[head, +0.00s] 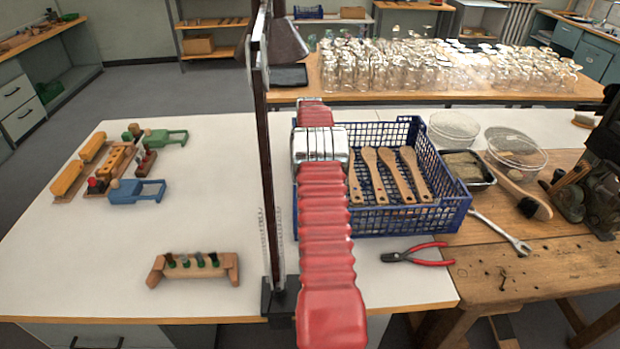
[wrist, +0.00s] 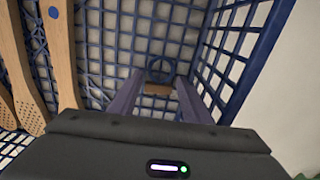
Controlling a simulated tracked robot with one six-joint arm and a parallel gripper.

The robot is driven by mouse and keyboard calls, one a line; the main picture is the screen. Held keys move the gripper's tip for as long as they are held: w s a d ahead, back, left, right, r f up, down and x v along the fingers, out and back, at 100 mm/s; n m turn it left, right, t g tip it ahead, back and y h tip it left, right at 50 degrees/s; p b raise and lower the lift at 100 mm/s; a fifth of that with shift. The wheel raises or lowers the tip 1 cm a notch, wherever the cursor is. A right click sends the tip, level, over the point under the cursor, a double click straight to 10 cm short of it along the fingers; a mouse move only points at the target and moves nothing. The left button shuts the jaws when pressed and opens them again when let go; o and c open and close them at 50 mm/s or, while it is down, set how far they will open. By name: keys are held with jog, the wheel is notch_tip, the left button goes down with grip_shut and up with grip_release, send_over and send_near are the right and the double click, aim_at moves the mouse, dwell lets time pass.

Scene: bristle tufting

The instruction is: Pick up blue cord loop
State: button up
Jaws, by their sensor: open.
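In the wrist view, a small dark-blue ring (wrist: 160,67), which looks like the blue cord loop, shows against the crate's mesh. A short tan wooden piece (wrist: 157,90) is just below it in the picture. My gripper (wrist: 159,80) is open, with one finger on each side of the ring and the wooden piece. I cannot tell how far beyond the fingertips the ring lies, and nothing is seen gripped. In the head view my red arm covers the left part of the blue crate (head: 452,219), and the gripper and loop are hidden.
Several wooden brush handles (head: 408,176) lie in the crate; some also show at the left of the wrist view (wrist: 62,50). A crate wall (wrist: 245,60) rises close to the right finger. Red pliers (head: 425,261) lie in front.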

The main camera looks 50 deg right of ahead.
jog(key=shift+c, duration=0.4)
jog(key=c, duration=0.7)
notch_tip(320, 180, up, 18)
dwell(0.8)
